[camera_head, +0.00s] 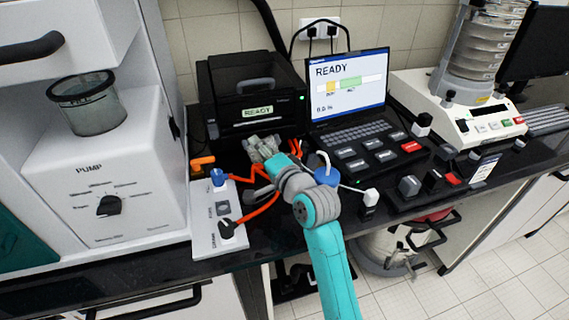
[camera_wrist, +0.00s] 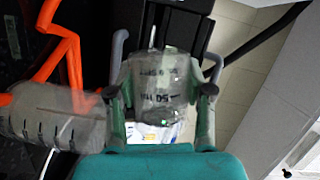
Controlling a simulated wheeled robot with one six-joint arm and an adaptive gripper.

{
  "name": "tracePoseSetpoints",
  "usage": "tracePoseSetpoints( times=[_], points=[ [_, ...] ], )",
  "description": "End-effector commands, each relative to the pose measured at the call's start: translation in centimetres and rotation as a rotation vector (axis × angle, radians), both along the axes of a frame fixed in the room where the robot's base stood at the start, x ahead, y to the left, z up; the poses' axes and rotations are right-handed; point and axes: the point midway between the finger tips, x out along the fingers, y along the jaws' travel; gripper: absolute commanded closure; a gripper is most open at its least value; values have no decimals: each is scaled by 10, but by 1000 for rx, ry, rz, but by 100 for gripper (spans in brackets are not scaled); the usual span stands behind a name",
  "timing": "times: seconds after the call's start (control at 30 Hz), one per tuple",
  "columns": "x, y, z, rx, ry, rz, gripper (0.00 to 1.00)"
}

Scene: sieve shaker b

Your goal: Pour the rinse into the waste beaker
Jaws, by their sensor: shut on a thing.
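My gripper (camera_wrist: 161,100) is shut on a small clear beaker (camera_wrist: 160,72) with dark volume print, one finger on each side of it. In the head view my gripper (camera_head: 277,168) is over the bench in front of the black printer, with clear glass (camera_head: 262,148) at its far end. Which vessel is the waste beaker is not certain.
Orange tubing (camera_head: 262,208) runs beside my gripper from a white switch box (camera_head: 212,230). A laptop (camera_head: 347,90) and a black printer (camera_head: 252,90) stand behind. The pump cabinet (camera_head: 105,190) with a dark-rimmed jar (camera_head: 88,112) is at left, the sieve shaker (camera_head: 460,110) at right.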

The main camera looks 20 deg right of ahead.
Motion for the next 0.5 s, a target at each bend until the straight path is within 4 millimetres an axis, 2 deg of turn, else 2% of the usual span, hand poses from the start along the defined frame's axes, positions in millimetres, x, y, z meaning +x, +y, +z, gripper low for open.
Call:
tracePoseSetpoints(
  times=[0.5],
  points=[
    [0, -5, 3, 58, 0, 0, 83]
  ],
)
